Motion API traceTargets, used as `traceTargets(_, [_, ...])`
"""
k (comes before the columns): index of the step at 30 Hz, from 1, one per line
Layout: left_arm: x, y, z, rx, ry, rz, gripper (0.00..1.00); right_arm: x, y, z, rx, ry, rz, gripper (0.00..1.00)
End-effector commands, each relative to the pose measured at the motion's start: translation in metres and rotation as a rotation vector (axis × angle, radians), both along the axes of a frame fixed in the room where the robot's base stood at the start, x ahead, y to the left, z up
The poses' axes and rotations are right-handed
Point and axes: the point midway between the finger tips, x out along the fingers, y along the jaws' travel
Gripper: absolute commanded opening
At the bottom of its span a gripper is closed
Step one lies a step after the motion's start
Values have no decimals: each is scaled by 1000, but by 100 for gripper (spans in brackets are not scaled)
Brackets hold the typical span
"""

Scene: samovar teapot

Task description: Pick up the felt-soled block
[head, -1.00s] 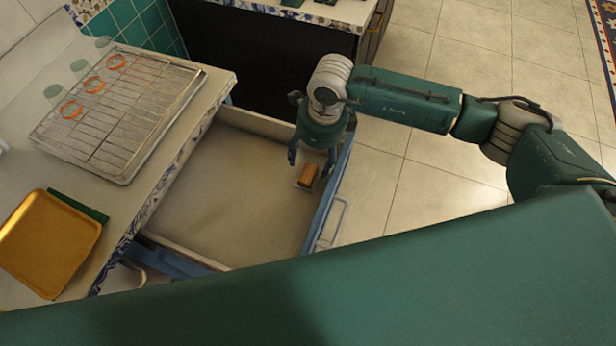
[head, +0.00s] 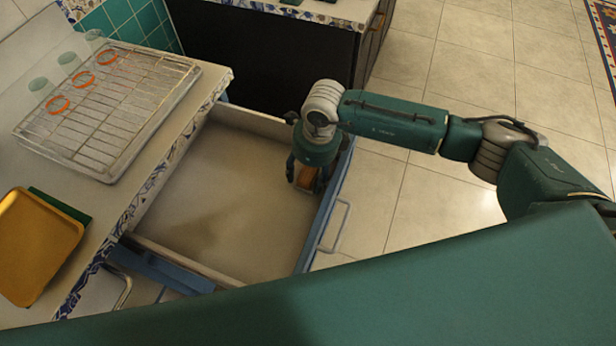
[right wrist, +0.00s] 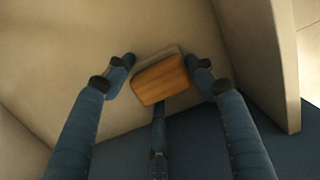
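The felt-soled block (head: 306,176) is a small brown wooden block with a pale sole, inside the open drawer near its right wall. My right gripper (head: 307,184) is down in the drawer, over the block. In the right wrist view the block (right wrist: 160,80) lies between the fingertips of the spread gripper (right wrist: 160,68). The fingers are open, close beside the block, and do not appear closed on it. A third finger shows below the block. In the head view the fingers partly hide the block. My left gripper is not in view.
The drawer (head: 225,205) is otherwise bare, with blue outer sides and a metal handle (head: 336,226) at right. The counter at left holds a wire rack (head: 110,115), orange rings, glasses and a yellow tray (head: 38,245). Tiled floor is clear at right.

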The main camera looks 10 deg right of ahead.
Motion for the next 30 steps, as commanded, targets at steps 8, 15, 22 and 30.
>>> traceTargets(8, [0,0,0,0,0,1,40,0,0,0,0,0,0,21])
traceTargets(15, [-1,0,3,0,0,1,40,0,0,3,-1,1,0,21])
traceTargets(22, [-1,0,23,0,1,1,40,0,0,33,1,-2,0,21])
traceTargets(30, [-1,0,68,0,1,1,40,1,0,107,0,-4,1,20])
